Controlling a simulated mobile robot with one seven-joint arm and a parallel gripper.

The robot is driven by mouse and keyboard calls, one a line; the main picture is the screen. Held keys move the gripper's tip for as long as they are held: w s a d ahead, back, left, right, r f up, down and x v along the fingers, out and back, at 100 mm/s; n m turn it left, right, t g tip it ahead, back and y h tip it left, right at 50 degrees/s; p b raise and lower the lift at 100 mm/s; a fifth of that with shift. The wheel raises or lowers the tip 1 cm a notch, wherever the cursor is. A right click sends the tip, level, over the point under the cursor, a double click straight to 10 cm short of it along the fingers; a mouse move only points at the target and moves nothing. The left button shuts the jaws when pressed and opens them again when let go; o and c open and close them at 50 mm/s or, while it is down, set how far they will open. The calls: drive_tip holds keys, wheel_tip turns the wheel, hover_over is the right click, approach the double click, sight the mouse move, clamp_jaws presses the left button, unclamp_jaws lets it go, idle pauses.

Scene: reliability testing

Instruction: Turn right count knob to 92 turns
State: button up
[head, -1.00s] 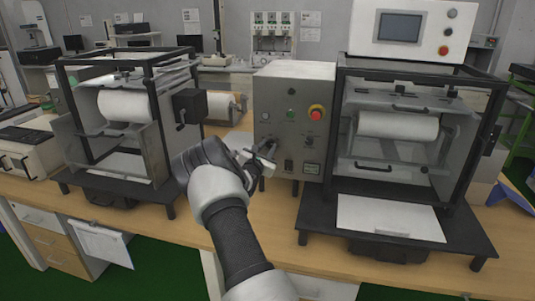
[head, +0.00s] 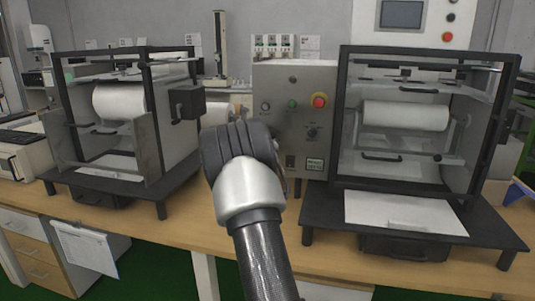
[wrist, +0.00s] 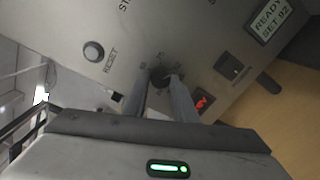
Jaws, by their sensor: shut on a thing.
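The grey control panel (head: 300,85) stands left of the right-hand machine. In the wrist view, a dark round knob (wrist: 160,77) with scale numbers sits below the RESET button (wrist: 93,51). My gripper (wrist: 161,84) has its two fingers on either side of this knob and is shut on it. In the head view my arm hides the fingers and this knob. Another dark knob (head: 312,132) shows in the panel's right part. The small display (wrist: 270,19) reads READY, SET 92; it also shows in the head view (head: 314,165).
A red emergency button (head: 319,100) and a green button (head: 292,104) are above on the panel. A rocker switch (wrist: 230,67) and a red-lit switch (wrist: 204,101) are close to my right finger. The left machine (head: 165,140) and right machine (head: 420,130) flank the panel.

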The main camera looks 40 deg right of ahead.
drive_tip(key=shift+m+b, duration=0.5)
drive_tip(key=shift+b, duration=0.35)
drive_tip(key=o, duration=1)
drive_tip(key=shift+o, duration=0.2)
drive_tip(key=v, duration=1.7)
drive_tip(key=shift+s+a+p, duration=0.15)
drive_tip(key=shift+a+p, duration=0.05)
drive_tip(key=shift+p, duration=0.25)
